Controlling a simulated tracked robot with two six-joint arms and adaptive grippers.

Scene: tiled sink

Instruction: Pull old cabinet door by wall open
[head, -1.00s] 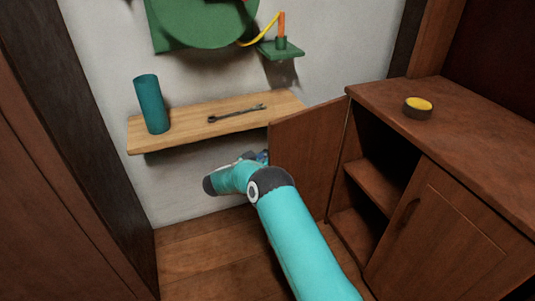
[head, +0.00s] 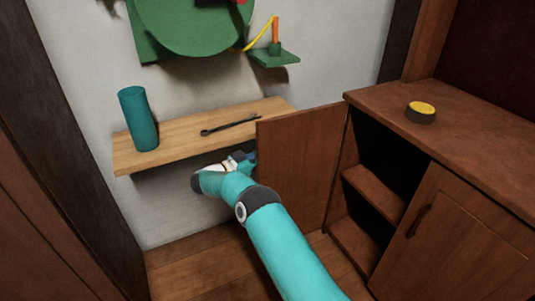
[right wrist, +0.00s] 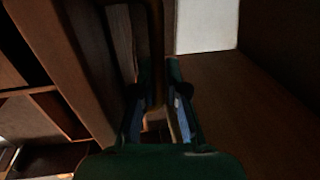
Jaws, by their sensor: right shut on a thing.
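The old cabinet door (head: 300,165) by the wall stands open. It swings out from the left end of the brown wooden cabinet (head: 385,105), and dark inner shelves show behind it. My right gripper (head: 247,162) is at the door's free edge, partly hidden behind it in the head view. In the right wrist view, the two fingers of my right gripper (right wrist: 158,110) close around a dark upright handle bar (right wrist: 155,60). The handle is hidden in the head view. My left gripper is in no view.
A wooden wall shelf (head: 165,154) with a teal cylinder (head: 138,118) and a wrench (head: 230,127) is above my right forearm. A second cabinet door (head: 455,240) is closed. A yellow-topped round object (head: 421,112) sits on the cabinet. Bare floor (head: 200,265) lies at the lower left.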

